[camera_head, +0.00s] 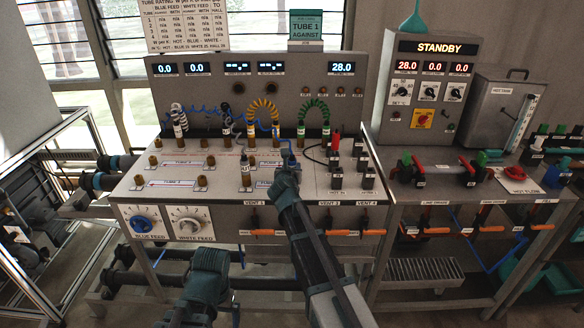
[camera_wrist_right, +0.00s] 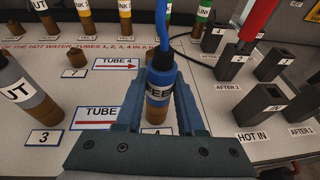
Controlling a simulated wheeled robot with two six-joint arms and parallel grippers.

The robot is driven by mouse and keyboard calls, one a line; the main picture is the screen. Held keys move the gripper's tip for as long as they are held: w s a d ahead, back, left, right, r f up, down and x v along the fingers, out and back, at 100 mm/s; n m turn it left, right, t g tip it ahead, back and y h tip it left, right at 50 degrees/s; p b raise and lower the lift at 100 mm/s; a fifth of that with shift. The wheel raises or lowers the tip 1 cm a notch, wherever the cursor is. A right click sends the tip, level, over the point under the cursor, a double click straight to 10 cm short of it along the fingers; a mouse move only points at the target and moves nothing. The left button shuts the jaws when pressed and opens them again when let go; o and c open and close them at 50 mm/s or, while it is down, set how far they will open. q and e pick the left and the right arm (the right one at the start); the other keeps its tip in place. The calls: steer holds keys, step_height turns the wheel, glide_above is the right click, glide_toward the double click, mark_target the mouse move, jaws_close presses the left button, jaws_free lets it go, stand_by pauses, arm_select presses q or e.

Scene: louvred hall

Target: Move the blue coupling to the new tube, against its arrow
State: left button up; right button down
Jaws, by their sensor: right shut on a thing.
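My right gripper (camera_head: 286,172) is shut on the blue coupling (camera_wrist_right: 160,82), which has a white label and a blue hose rising from its top. In the right wrist view the coupling stands upright between the fingers (camera_wrist_right: 155,105), directly above a brown stub (camera_wrist_right: 154,115); I cannot tell if it is seated on it. A coupling labelled with letters ending "UT" (camera_wrist_right: 15,88) stands to the left. Tube plates with red arrows (camera_wrist_right: 118,64) lie beside it. A teal card (camera_head: 306,28) reads "TUBE 1 AGAINST". My left gripper (camera_head: 210,262) is low in front of the bench; its jaws are unclear.
Tube plates and brown stubs cover the left of the panel, with a plate that seems to read TUBE 1 (camera_head: 182,163). Yellow (camera_head: 262,108) and green (camera_head: 313,106) coiled hoses stand behind.

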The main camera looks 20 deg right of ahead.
mark_target(292, 160)
steer(key=shift+r+p, duration=3.4)
steer(key=shift+r, duration=0.1)
steer(key=shift+f, duration=0.1)
